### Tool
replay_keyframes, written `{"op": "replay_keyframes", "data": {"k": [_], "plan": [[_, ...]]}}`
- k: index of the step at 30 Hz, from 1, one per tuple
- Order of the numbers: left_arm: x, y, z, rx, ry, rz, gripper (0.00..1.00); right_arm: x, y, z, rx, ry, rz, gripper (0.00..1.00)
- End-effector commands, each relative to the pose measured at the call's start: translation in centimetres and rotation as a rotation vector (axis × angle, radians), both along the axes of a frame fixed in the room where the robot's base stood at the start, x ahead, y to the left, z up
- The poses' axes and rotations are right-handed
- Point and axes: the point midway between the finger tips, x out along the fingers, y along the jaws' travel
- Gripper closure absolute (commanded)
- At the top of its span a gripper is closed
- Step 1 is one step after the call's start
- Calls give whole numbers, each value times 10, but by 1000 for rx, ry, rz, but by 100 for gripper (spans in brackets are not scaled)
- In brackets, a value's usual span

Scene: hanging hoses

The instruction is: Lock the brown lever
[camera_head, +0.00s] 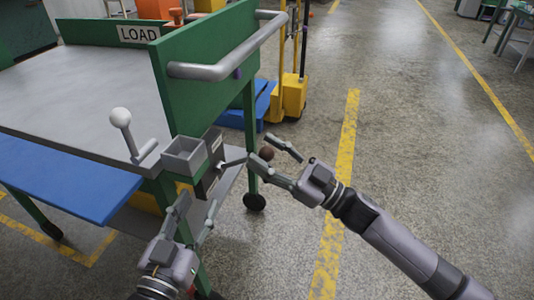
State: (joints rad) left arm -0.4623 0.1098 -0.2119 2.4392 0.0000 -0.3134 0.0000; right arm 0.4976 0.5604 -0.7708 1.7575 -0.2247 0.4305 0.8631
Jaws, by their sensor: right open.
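The brown lever's round knob (267,153) sticks out from the side of the green cart (205,70) on a thin light rod. My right gripper (259,147) comes in from the right and is open, with one finger on each side of the knob in the picture. I cannot tell whether either finger touches it. My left gripper (197,203) is open and empty, low in front of the cart's near corner. The dark plate (211,178) at the rod's base is partly visible.
A white-knobbed lever (120,118) and a small grey open box (185,155) sit at the cart's near corner. A grey handle bar (225,70) runs along the cart's end. A yellow pallet jack (292,95) stands behind.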

Motion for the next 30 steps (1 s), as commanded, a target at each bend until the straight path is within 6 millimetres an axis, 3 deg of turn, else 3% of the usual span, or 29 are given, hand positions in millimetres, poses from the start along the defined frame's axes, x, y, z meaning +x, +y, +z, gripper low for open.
{"op": "replay_keyframes", "data": {"k": [9,30], "plan": [[0,0,2,-2,-10,0,60,1,3,1,1,-1,1,53],[0,0,2,-2,-9,0,60,1,2,1,1,0,0,99]]}}
